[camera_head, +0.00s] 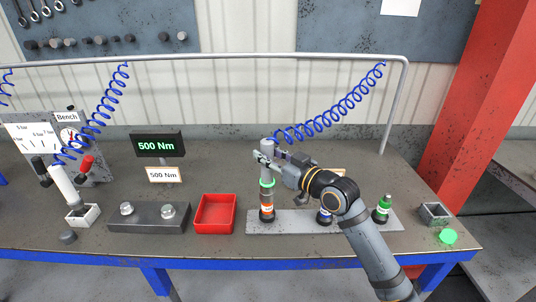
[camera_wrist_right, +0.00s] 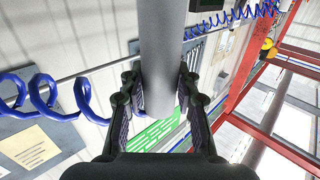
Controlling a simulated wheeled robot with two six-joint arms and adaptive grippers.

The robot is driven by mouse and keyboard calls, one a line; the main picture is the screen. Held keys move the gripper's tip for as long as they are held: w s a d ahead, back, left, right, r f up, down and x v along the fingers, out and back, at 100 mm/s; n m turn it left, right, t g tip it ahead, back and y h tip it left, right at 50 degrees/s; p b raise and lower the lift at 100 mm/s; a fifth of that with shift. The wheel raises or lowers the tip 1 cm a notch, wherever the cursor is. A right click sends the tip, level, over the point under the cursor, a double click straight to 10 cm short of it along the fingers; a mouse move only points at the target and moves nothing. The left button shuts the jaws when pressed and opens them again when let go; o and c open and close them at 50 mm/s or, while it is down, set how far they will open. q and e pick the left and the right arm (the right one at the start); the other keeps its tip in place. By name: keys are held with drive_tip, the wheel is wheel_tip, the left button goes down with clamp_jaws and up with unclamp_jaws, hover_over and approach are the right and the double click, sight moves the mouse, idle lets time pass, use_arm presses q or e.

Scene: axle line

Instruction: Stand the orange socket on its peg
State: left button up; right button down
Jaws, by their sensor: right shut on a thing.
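The orange socket (camera_head: 266,209) is upright at the left end of the grey rack (camera_head: 295,226), with a black part at its foot. My right gripper (camera_head: 263,157) is shut on the upright grey tool (camera_head: 267,148), which has a green ring. The tool's dark lower end meets the top of the orange socket in the head view. I cannot tell whether they are joined. The peg is hidden. In the right wrist view my fingers (camera_wrist_right: 163,95) flank the grey tool body (camera_wrist_right: 160,45); the socket is out of that view. My left gripper is not in view.
The blue socket (camera_head: 325,217), partly behind my arm, and the green socket (camera_head: 384,207) stand further right on the rack. A red tray (camera_head: 215,213) lies just left. A blue coiled hose (camera_head: 335,120) runs to the overhead rail. A small grey box (camera_head: 434,213) is far right.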

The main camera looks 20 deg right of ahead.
drive_tip(key=shift+f+b, duration=0.75)
drive_tip(key=shift+f, duration=0.15)
drive_tip(key=c, duration=0.9)
unclamp_jaws()
drive_tip(key=shift+s+r, duration=0.1)
drive_tip(key=shift+f, duration=0.2)
wheel_tip(320, 180, up, 10)
drive_tip(key=shift+r, duration=0.15)
